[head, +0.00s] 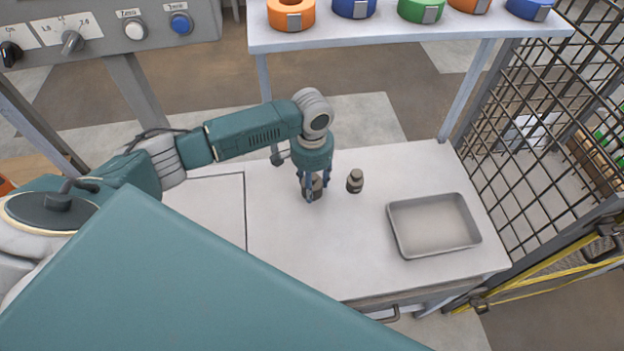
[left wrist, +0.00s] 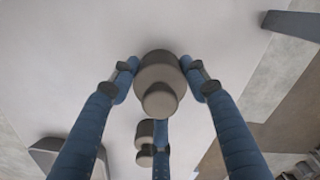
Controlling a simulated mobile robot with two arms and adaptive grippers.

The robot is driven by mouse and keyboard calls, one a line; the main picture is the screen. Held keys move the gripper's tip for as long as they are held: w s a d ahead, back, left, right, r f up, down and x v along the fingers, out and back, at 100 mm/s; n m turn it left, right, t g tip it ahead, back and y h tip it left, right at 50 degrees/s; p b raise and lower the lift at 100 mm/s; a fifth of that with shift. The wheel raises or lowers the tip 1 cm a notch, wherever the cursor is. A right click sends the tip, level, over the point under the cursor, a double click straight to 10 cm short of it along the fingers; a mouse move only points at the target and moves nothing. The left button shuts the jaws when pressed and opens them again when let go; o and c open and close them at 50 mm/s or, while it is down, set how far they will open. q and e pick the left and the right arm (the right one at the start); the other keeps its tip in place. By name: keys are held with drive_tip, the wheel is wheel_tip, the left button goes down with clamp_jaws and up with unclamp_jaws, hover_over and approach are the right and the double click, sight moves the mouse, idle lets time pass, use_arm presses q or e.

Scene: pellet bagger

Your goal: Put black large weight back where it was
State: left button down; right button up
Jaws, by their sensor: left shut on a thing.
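My left gripper (head: 311,192) points down over the white table and is shut on a dark grey-brown knobbed weight (left wrist: 160,82). In the left wrist view its fingers close around the weight's sides, with the knob facing the camera. In the head view the fingers partly hide this weight. It is upright at or very near the table top; I cannot tell whether it touches. A second, similar dark weight (head: 355,181) stands upright on the table just to the right, apart from the gripper. It also shows in the left wrist view (left wrist: 144,132), partly behind a finger. My right gripper is not in view.
An empty metal tray (head: 395,232) lies at the right of the white table (head: 290,255). A shelf (head: 400,37) with several coloured tape rolls stands behind. A wire mesh fence (head: 530,130) borders the right side. The table front is clear.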

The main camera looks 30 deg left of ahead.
use_arm(q)
drive_tip(key=c, duration=0.9)
unclamp_jaws()
wheel_tip(320, 180, up, 12)
drive_tip(key=shift+r, duration=0.15)
drive_tip(key=shift+s+d, duration=0.1)
